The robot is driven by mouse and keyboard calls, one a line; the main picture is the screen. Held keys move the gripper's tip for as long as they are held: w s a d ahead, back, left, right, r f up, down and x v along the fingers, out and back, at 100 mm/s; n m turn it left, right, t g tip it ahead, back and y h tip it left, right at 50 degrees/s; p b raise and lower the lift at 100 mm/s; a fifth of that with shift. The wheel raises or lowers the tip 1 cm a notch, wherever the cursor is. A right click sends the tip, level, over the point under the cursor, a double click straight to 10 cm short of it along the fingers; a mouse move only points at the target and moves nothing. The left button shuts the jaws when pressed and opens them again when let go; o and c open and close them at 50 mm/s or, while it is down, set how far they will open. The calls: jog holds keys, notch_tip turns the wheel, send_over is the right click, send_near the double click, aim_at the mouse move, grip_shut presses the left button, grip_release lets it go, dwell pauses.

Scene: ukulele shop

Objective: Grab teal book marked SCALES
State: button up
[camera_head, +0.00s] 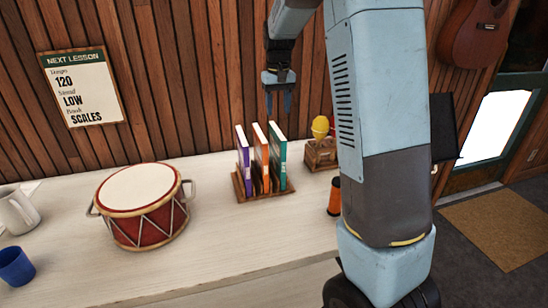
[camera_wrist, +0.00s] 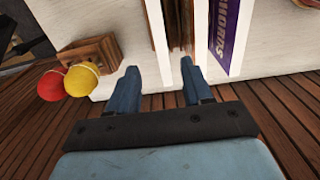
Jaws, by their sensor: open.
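The teal book (camera_head: 279,158) stands upright at the right end of a small wooden rack (camera_head: 247,192) on the counter. The orange book (camera_head: 261,160) and purple book (camera_head: 243,160) stand to its left. My gripper (camera_head: 279,103) is open and empty, pointing down above the books in the head view. In the wrist view, my gripper's fingers (camera_wrist: 160,84) are spread, with a pale book edge and brown wood beyond them. The purple book, with white lettering, shows to their right (camera_wrist: 222,35). The teal cover is not clear there, and I cannot read SCALES on it.
A wooden box (camera_head: 320,155) with a yellow egg-shaped thing (camera_head: 320,127) stands right of the rack. An orange cylinder (camera_head: 334,197) is nearer the front. A red drum (camera_head: 143,205) stands left. A plank wall rises behind; counter (camera_head: 240,245) in front is clear.

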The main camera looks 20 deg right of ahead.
aim_at(277, 141)
notch_tip(277, 141, down, 13)
jog(key=shift+a+f, duration=0.1)
dwell(0.6)
grip_shut()
dwell(0.3)
dwell(0.4)
